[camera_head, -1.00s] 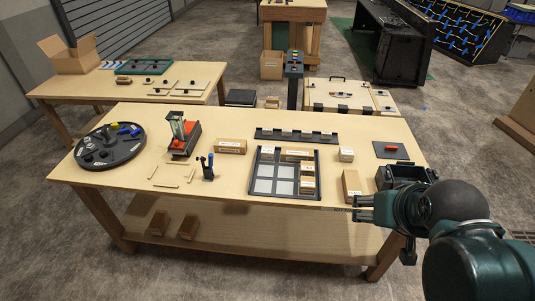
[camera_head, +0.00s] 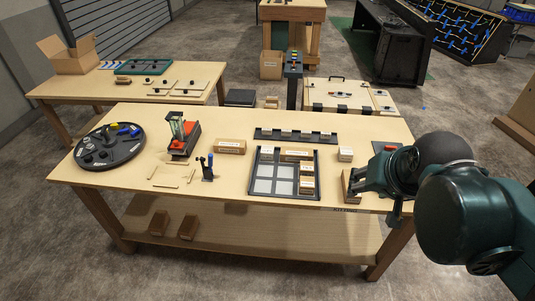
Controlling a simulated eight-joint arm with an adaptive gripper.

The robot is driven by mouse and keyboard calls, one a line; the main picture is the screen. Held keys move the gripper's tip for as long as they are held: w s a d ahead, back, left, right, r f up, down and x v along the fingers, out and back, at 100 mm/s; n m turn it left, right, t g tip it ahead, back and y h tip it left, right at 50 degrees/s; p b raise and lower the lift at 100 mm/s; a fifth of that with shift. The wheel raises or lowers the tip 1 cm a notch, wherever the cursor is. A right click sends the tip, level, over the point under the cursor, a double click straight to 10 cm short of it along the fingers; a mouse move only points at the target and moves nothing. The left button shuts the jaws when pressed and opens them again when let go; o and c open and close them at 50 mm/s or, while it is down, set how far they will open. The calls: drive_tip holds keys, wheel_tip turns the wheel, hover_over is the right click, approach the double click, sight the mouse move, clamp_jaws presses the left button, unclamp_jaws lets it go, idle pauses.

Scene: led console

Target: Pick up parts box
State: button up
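A tan cardboard box (camera_head: 346,190) stands near the front right edge of the table, partly hidden by my gripper. My gripper (camera_head: 357,185) is over its right side, with dark fingers seen against it. I cannot tell whether the fingers touch the box or how far apart they are. A small pale box (camera_head: 345,154) stands right of the tray.
The black compartment tray (camera_head: 251,178) lies mid-table, left of my gripper. A slotted dark rack (camera_head: 296,136) is behind it. A round black turntable (camera_head: 109,148) and a red-black device (camera_head: 184,137) stand left.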

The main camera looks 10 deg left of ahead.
drive_tip(key=w+a+r+m+g, duration=0.25)
drive_tip(key=w+a+m, duration=0.2)
drive_tip(key=w, duration=0.85)
drive_tip(key=m+g+p, duration=0.3)
drive_tip(key=m+g, duration=0.1)
drive_tip(key=m, duration=0.8)
hover_over(268, 149)
drive_tip(key=shift+n, duration=0.25)
drive_tip(key=f, duration=2.3)
drive_tip(key=shift+d+f, duration=0.1)
drive_tip(key=shift+d, duration=0.1)
drive_tip(key=shift+a+f, duration=0.3)
drive_tip(key=shift+f, duration=0.2)
drive_tip(key=shift+f, duration=1.3)
